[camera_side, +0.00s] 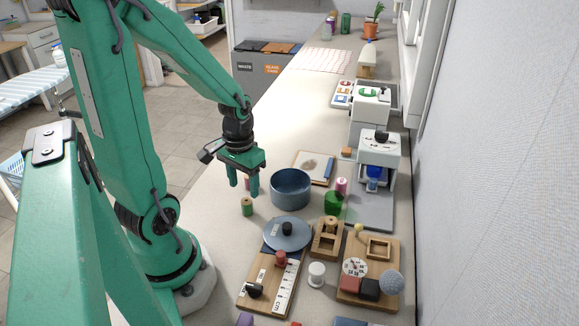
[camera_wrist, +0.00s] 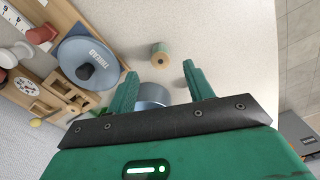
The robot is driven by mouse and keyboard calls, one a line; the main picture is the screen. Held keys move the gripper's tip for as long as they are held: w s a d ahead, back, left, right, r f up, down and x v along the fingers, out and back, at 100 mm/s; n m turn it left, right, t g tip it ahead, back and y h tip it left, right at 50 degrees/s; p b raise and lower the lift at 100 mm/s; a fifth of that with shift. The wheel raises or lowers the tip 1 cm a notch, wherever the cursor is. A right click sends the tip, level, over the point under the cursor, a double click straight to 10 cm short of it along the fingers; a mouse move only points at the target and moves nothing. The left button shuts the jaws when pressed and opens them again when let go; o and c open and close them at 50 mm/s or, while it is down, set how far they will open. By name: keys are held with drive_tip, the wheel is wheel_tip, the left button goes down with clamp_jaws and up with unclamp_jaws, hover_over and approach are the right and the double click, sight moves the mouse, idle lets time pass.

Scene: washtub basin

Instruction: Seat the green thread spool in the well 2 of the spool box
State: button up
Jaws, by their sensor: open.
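The green thread spool (camera_side: 247,206) stands upright on the counter, left of the blue pot. In the wrist view the spool (camera_wrist: 160,54) lies just beyond the gap between my fingertips. My gripper (camera_side: 242,187) is open and empty, pointing down above the counter and apart from the spool. Its two fingers (camera_wrist: 161,68) are spread in the wrist view. The wooden spool box (camera_side: 326,240) stands right of the blue lid. It also shows at the left of the wrist view (camera_wrist: 45,96). I cannot read its well numbers.
The blue pot (camera_side: 290,188) stands close to my gripper, and its lid (camera_side: 287,234) lies on a ruled board (camera_side: 270,283). A green tumbler (camera_side: 333,204), a white spool (camera_side: 316,274) and a wooden gadget board (camera_side: 386,250) stand further right. Counter around the green spool is clear.

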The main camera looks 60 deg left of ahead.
sight(246, 200)
drive_tip(key=shift+f, duration=0.15)
drive_tip(key=shift+w+f, duration=0.15)
drive_tip(key=shift+f, duration=2.4)
drive_tip(key=shift+a, duration=0.1)
drive_tip(key=shift+c, duration=0.2)
drive_tip(key=c, duration=1)
